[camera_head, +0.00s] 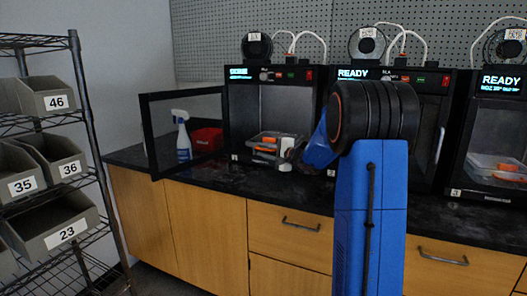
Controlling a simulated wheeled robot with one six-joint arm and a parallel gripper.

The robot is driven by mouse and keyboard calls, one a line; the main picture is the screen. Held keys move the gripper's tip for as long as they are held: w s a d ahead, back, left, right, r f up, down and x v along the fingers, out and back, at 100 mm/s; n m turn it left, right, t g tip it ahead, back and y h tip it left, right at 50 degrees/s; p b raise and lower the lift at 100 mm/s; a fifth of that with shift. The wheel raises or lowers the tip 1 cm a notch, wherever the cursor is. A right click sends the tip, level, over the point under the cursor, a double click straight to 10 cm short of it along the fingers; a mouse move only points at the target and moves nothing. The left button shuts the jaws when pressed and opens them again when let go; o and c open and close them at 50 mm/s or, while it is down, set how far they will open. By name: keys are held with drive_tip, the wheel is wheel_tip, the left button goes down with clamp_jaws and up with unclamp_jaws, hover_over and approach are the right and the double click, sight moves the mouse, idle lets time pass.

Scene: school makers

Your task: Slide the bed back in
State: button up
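The left printer (236,100) stands on the dark counter with its framed door (147,137) swung wide open to the left. Its bed (256,146), with orange pieces (268,141) on it, sits low at the front of the open chamber. How far the bed sticks out is hard to tell. My blue arm rises at the right of the picture and bends down toward this printer. My gripper (287,152) appears as a small pale shape at the bed's right front. Its fingers are too small and partly hidden to judge, and contact with the bed is unclear.
A spray bottle (182,136) and a red box (207,139) stand behind the open door. Two more printers, the right one (500,130) marked READY, line the counter (225,180). A wire rack with numbered grey bins (65,228) stands at left.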

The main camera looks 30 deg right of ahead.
drive_tip(key=shift+c, duration=0.2)
clamp_jaws()
idle(1.3)
